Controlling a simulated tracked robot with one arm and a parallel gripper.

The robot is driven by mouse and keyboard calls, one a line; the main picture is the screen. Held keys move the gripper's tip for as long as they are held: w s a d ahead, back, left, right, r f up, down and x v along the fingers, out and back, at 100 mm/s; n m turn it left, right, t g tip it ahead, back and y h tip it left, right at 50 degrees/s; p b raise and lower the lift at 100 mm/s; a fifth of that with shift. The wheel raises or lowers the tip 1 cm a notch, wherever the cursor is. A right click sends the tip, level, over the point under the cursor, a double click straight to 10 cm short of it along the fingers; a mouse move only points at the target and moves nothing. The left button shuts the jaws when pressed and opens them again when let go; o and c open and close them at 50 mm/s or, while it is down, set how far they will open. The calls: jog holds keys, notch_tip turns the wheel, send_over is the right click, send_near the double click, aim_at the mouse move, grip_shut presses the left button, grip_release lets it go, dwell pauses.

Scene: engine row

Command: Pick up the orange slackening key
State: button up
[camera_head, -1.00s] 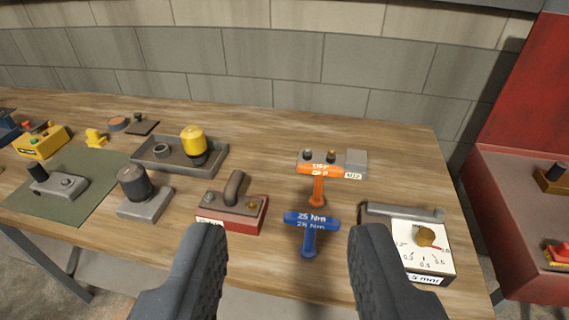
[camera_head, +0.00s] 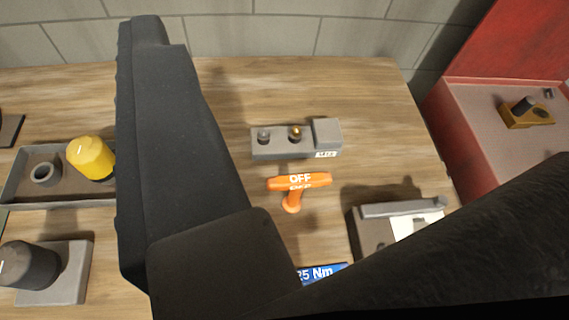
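The orange slackening key (camera_head: 297,188) stands on the wooden table, its T-shaped handle marked "OFF" facing me and its short shaft below. It is behind a blue key (camera_head: 318,273) marked "25 Nm", which is now mostly hidden. My gripper (camera_head: 350,100) looms large and dark, very close to the camera. One dark part rises on the left and another slants to the right edge, spread wide apart. The orange key shows in the gap between them, and neither visibly touches it. The gripper looks open and empty; its fingertips are hard to make out.
A grey block (camera_head: 297,140) with two studs sits just behind the orange key. A gauge box (camera_head: 376,226) is at its right, partly covered. A tray (camera_head: 22,185) with a yellow-capped part (camera_head: 90,157) is at left. A red cabinet (camera_head: 470,105) stands right; a block wall is behind.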

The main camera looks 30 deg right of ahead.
jog(key=shift+w+d+r, duration=0.1)
jog(key=shift+w+d, duration=0.1)
jog(key=shift+w, duration=0.05)
